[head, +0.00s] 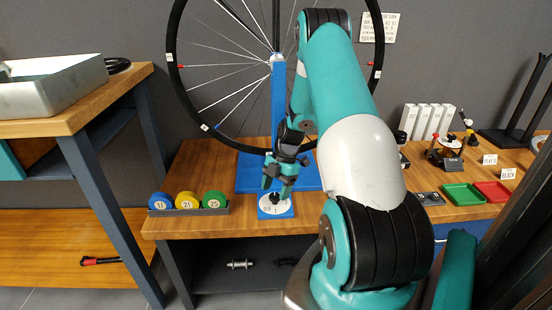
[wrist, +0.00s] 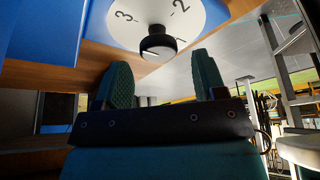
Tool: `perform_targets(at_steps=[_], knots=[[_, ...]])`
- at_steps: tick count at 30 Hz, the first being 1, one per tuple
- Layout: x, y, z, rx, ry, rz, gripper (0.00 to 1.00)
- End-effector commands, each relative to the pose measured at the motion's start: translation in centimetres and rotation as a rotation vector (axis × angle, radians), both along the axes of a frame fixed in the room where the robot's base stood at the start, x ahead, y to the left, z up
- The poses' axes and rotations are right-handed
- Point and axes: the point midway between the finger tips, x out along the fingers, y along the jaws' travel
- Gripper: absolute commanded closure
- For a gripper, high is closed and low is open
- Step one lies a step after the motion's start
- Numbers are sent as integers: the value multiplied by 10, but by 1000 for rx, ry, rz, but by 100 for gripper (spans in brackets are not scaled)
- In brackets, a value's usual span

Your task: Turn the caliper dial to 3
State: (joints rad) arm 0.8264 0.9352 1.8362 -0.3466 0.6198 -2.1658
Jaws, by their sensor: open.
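The caliper dial (head: 263,212) is a white numbered disc on a blue block at the front of the bench, below the wheel stand. In the wrist view the white face (wrist: 120,22) shows a 3 left of the knob and a 2 to its right. The black knob (wrist: 157,42) has a pale end with a small dark mark; which number it points to I cannot tell. My gripper (head: 277,185) is just above the dial. In the wrist view its teal fingers (wrist: 161,72) are open and empty, with the knob beyond and between their tips, apparently untouched.
A spoked wheel (head: 176,82) stands on a blue post (head: 278,105) behind the dial. Blue, yellow and green discs (head: 187,201) sit in a dark rack to the left. Green (head: 462,194) and red (head: 494,191) trays and white boxes (head: 427,121) are at the right.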

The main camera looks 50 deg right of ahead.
Motion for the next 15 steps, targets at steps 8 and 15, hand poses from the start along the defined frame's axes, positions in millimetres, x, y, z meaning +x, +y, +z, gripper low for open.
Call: perform_targets(at_steps=[8, 15], knots=[[0, -1, 73, -4, -4, 0, 36], [0, -1, 133, -4, -3, 0, 36]])
